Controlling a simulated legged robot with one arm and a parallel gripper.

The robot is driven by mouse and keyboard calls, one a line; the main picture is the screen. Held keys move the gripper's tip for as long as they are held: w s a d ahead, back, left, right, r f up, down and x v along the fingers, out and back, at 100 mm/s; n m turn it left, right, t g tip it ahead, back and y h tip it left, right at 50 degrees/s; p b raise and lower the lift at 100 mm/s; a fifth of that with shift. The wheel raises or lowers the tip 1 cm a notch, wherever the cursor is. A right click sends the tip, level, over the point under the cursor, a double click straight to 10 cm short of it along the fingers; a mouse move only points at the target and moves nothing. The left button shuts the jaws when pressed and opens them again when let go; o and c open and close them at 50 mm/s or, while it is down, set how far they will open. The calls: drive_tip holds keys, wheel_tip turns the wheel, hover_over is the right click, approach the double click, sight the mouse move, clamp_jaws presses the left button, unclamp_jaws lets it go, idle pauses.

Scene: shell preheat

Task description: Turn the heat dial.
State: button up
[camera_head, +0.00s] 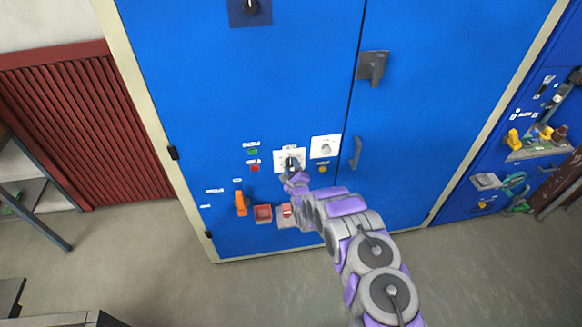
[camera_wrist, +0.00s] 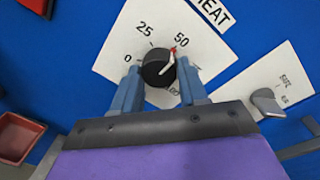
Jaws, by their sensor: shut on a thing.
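The heat dial (camera_wrist: 158,70) is a round black knob with a white and red pointer, on a white scale plate (camera_wrist: 125,45) marked 0, 25 and 50 under a label reading HEAT. Its pointer points close to the 50 mark. My gripper (camera_wrist: 160,80) has one finger on each side of the knob and is shut on it. In the head view my gripper (camera_head: 294,178) reaches the dial plate (camera_head: 279,156) on the blue cabinet, and the arm hides part of it.
A second plate (camera_head: 325,146) with a grey knob is just right of the dial. A green button (camera_head: 252,151), a red button (camera_head: 254,168), an orange handle (camera_head: 241,203) and a red box (camera_head: 263,213) are to the left and below. A cabinet handle (camera_head: 356,152) stands out at right.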

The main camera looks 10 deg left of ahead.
drive_tip(key=shift+s+d+f, duration=0.15)
drive_tip(key=shift+d+f, duration=0.05)
drive_tip(key=shift+f, duration=0.2)
drive_tip(key=o, duration=0.8)
drive_tip(key=shift+f, duration=0.1)
drive_tip(key=shift+o, duration=1.3)
drive_tip(key=shift+a+r, duration=0.1)
drive_tip(key=shift+r, duration=0.2)
drive_tip(key=p+v, duration=0.1)
drive_tip(key=v, duration=1.6)
